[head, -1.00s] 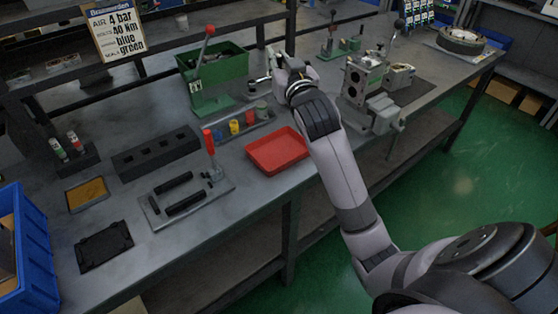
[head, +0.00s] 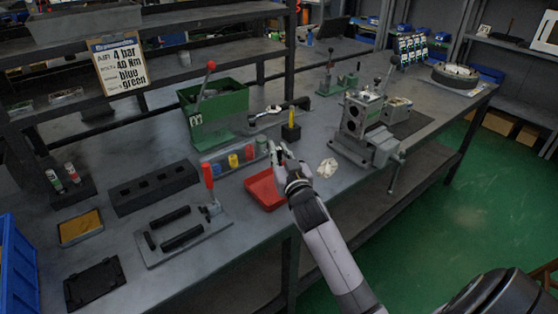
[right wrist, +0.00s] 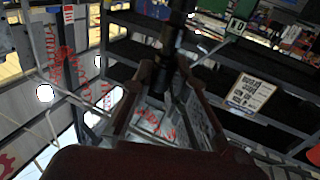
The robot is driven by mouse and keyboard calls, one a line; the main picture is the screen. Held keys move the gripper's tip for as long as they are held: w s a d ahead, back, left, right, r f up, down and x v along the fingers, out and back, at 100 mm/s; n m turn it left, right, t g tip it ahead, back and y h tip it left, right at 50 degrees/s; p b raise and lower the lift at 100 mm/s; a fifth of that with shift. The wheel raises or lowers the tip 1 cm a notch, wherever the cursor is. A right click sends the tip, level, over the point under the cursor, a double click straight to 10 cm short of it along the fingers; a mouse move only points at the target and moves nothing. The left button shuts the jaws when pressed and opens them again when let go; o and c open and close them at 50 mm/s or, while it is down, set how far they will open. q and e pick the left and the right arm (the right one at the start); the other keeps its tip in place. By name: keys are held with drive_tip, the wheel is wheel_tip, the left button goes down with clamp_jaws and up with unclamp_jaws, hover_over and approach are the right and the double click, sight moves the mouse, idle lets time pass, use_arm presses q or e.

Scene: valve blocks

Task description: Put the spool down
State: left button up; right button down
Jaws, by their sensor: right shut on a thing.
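My right gripper (head: 278,146) is beside the far right corner of the red tray (head: 262,203), above the bench. In the right wrist view its two fingers (right wrist: 172,75) are closed on a dark, rod-like spool (right wrist: 178,25), which runs up out of the top of the picture. In the head view I cannot make out the spool clearly at the gripper. My wrist covers part of the tray's right side. My left gripper is not in view.
A rack with coloured pieces (head: 232,160) stands just left of the gripper. The metal valve block (head: 360,112) in its vise is to the right, with a white rag (head: 327,168) before it. A yellow-and-black tool (head: 291,127) stands behind.

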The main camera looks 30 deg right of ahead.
drive_tip(key=shift+f, duration=1.2)
drive_tip(key=c, duration=1.6)
unclamp_jaws()
drive_tip(key=shift+f, duration=0.15)
drive_tip(key=shift+o, duration=0.2)
drive_tip(key=v, duration=1.2)
drive_tip(key=shift+b, duration=0.45)
